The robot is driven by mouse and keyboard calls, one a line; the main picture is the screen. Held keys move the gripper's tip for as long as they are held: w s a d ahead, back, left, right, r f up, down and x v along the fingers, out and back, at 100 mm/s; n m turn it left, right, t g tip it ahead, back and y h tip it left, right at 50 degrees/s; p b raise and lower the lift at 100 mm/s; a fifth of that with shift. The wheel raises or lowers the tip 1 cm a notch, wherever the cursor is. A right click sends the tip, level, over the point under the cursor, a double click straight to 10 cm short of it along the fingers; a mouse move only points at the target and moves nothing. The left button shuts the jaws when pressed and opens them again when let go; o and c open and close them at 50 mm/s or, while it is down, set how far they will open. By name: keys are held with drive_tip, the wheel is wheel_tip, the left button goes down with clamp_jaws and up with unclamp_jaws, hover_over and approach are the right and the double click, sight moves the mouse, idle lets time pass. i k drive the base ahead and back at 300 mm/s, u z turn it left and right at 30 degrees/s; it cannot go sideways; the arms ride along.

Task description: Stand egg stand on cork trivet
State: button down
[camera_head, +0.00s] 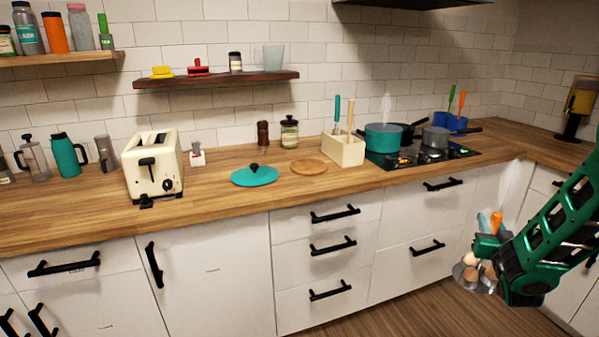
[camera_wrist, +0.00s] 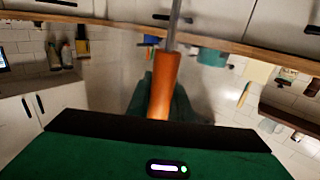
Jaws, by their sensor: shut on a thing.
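The cork trivet (camera_head: 309,167) is a round tan disc lying flat and bare on the wooden counter, between the teal lid and the utensil box. My gripper (camera_head: 490,240) is at the lower right, in front of the cabinets and well to the right of the trivet. It is shut on the orange handle of the egg stand (camera_head: 465,281), which hangs in the air with brown and pale eggs on its metal tray. In the wrist view the orange handle (camera_wrist: 163,85) and its metal rod run up from my gripper. The stand's tray is out of that view.
A teal lid (camera_head: 255,175) lies left of the trivet, and a wooden utensil box (camera_head: 343,149) stands close on its right. A pepper mill (camera_head: 263,133) and jar (camera_head: 289,132) stand behind. The toaster (camera_head: 152,166) is further left. Pots, one steaming teal (camera_head: 383,138), sit on the hob.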

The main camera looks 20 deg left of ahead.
sight(309, 165)
drive_tip(key=u, duration=0.3)
drive_tip(key=i, duration=1)
drive_tip(key=z, duration=0.05)
